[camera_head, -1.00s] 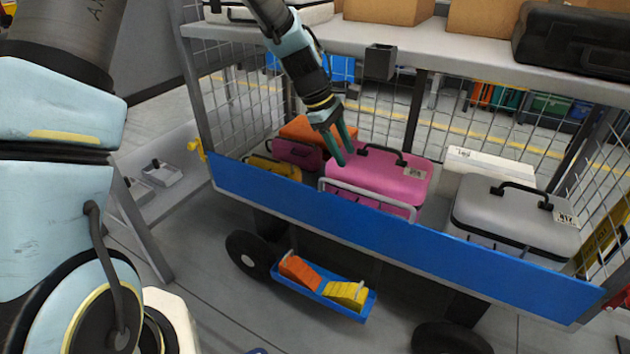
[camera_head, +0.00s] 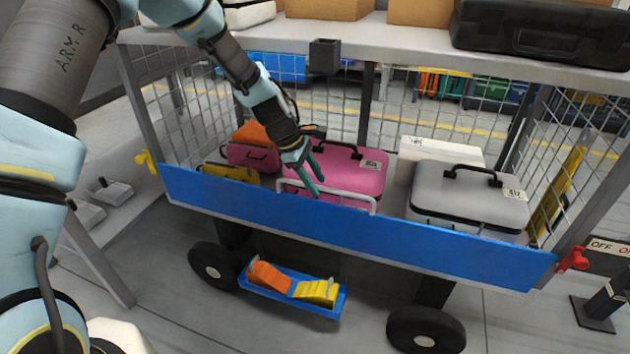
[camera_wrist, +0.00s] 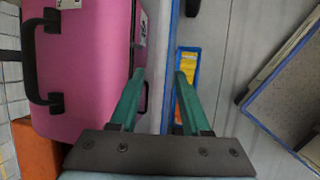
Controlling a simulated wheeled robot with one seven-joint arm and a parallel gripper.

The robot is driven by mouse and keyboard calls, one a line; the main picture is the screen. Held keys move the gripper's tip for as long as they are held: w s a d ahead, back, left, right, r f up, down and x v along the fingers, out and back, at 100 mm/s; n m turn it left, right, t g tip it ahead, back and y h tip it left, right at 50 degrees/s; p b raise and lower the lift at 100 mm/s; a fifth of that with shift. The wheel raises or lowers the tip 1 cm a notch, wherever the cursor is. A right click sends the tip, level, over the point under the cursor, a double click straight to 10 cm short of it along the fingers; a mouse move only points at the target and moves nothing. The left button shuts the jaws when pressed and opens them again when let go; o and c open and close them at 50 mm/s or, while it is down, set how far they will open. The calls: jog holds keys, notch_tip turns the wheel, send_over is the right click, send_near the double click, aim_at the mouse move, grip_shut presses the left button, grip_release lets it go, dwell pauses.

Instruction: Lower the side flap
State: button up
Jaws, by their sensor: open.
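The side flap (camera_head: 380,238) is a long blue panel, standing upright along the open front of a wire-mesh cart. A pale bar handle (camera_head: 330,193) rises at its top edge. My gripper (camera_head: 314,182) is open and empty, pointing down at the handle; whether it touches is unclear. In the wrist view my gripper (camera_wrist: 160,74) has its two green fingers apart, with the flap's edge (camera_wrist: 166,60) running between them in the picture. A yellow latch (camera_head: 147,161) is at the flap's left end and a red latch (camera_head: 573,259) at its right end.
Behind the flap lie a pink case (camera_head: 360,175), a grey case (camera_head: 470,195) and smaller cases. A shelf (camera_head: 400,42) with boxes hangs above. A blue tray (camera_head: 300,300) with orange and yellow pieces sits below. Floor in front is mostly clear.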

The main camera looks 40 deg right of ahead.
jog(key=shift+c, duration=0.3)
grip_shut()
dwell(1.1)
